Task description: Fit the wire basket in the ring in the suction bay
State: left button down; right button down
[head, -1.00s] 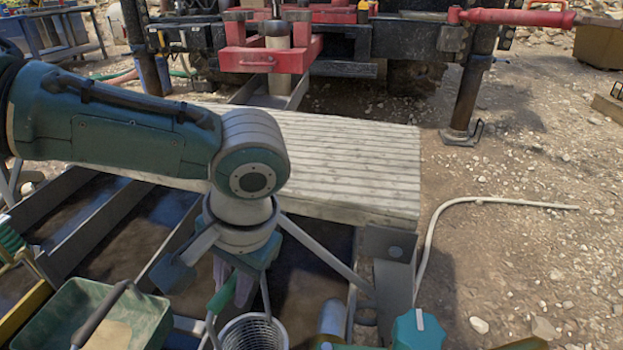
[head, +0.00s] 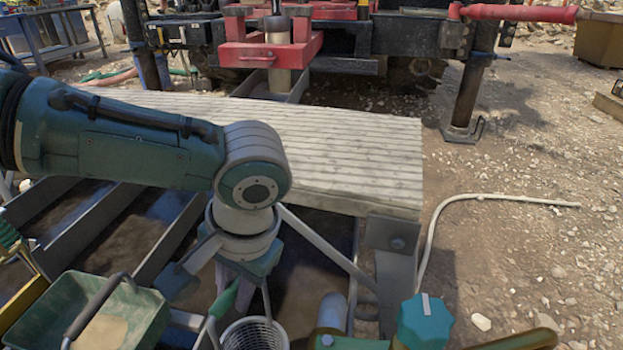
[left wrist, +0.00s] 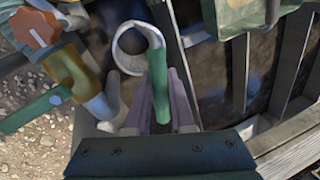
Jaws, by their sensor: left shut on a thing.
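The wire basket (head: 255,334) is a pale mesh cup at the bottom edge of the head view, with its lower part cut off. Its green handle (head: 224,299) rises at its left. My left gripper (head: 240,280) points down just beyond the basket. In the left wrist view my left gripper (left wrist: 160,100) is shut on the green handle (left wrist: 157,85), which lies between its two fingers. A pale round rim (left wrist: 117,48), apparently the basket's, shows past the handle. I cannot make out the suction bay's ring for sure. My right gripper is not in view.
A green tray (head: 148,308) with a dark handle stands left of the basket. A teal knob (head: 425,322) and pipework are at its right. A pale slatted deck (head: 320,160) lies beyond, over dark tank compartments. An orange knob (left wrist: 35,28) and brass valve (left wrist: 75,70) crowd the wrist view's left.

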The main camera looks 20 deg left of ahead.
pick_arm(q)
jog(key=shift+f+b, duration=1.2)
jog(key=shift+f, duration=0.6)
jog(key=shift+f+b, duration=0.5)
jog(key=shift+f, duration=0.3)
jog(key=c, duration=0.7)
grip_release()
jog(key=p+v, duration=0.6)
jog(key=v, duration=0.4)
